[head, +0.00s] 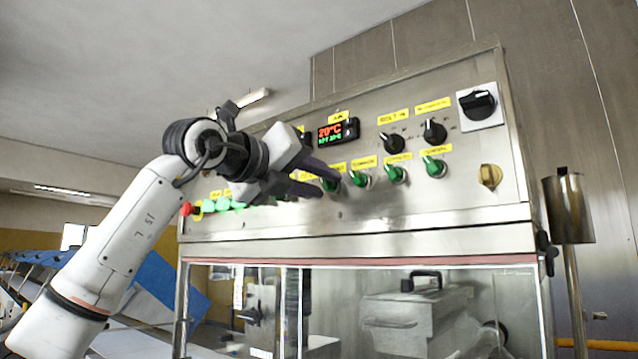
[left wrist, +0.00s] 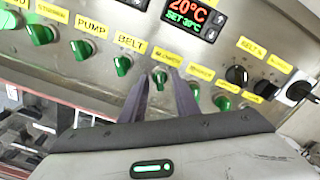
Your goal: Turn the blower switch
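The blower switch is a green knob (left wrist: 160,78) under a small yellow label that seems to read BLOWER, just right of the BELT knob (left wrist: 123,65) in the left wrist view. My left gripper (left wrist: 160,84) is open, with one dark finger on each side of the blower knob. In the head view my left gripper (head: 327,179) reaches the panel (head: 300,215) from the left, its fingertips near a green knob (head: 331,184). I cannot tell whether the fingers touch the knob. My right gripper is not in view.
More green knobs (head: 396,174) stand close on both sides. A temperature display (head: 338,131), black knobs (head: 434,131), a yellow knob (head: 490,176) and a red button (head: 187,209) share the panel. A clear-windowed cabinet (head: 360,315) is below. A metal cylinder (head: 567,210) stands at right.

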